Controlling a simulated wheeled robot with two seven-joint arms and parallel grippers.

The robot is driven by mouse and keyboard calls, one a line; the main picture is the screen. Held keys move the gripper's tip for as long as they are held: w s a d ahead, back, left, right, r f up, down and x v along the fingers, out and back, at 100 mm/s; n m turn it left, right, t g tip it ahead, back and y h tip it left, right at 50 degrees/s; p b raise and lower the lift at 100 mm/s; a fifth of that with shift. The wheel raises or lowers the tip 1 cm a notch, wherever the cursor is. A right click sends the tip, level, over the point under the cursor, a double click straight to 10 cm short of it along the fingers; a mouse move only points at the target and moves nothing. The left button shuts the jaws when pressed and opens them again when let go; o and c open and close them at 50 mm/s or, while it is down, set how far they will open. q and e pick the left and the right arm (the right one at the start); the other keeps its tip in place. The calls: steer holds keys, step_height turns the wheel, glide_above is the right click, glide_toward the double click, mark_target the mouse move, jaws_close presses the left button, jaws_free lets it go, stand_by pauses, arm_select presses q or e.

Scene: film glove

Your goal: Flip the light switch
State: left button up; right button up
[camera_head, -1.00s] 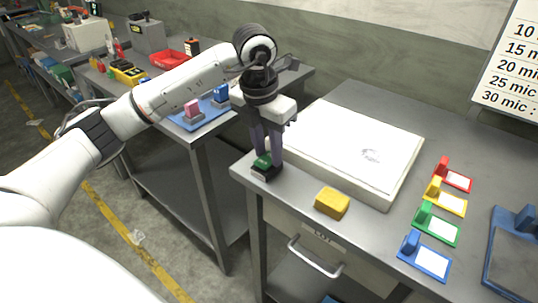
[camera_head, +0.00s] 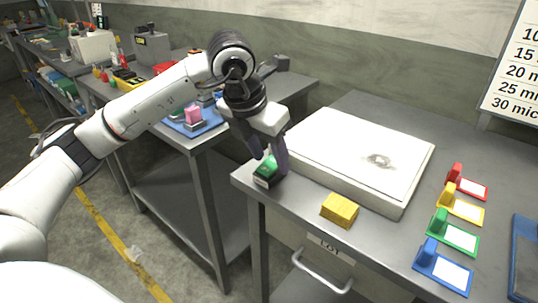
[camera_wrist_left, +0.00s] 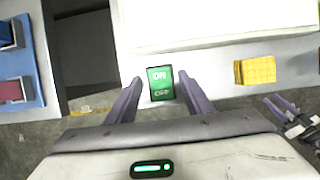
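The light switch (camera_head: 268,170) is a small dark block with a green rocker face at the near left corner of the steel bench. In the left wrist view the switch (camera_wrist_left: 161,83) shows "ON" on its upper part and "OFF" on its darker lower part. My left gripper (camera_head: 269,163) is open and tilted just above the switch. In the left wrist view its purple fingertips (camera_wrist_left: 160,79) lie on either side of the switch with gaps; contact cannot be made out. My right gripper (camera_wrist_left: 281,105) shows small at the lower right of the wrist view, its fingers apart and empty.
A white slab (camera_head: 358,155) lies right behind the switch. A yellow block (camera_head: 339,209) sits to its right near the front edge. Several coloured label holders stand farther right, including a green one (camera_head: 452,235). A second bench with a blue tray (camera_head: 207,124) stands left across a gap.

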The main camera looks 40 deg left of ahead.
arm_select(q)
steer(key=v, duration=1)
steer(key=shift+r, duration=0.2)
steer(key=shift+s+f, duration=0.1)
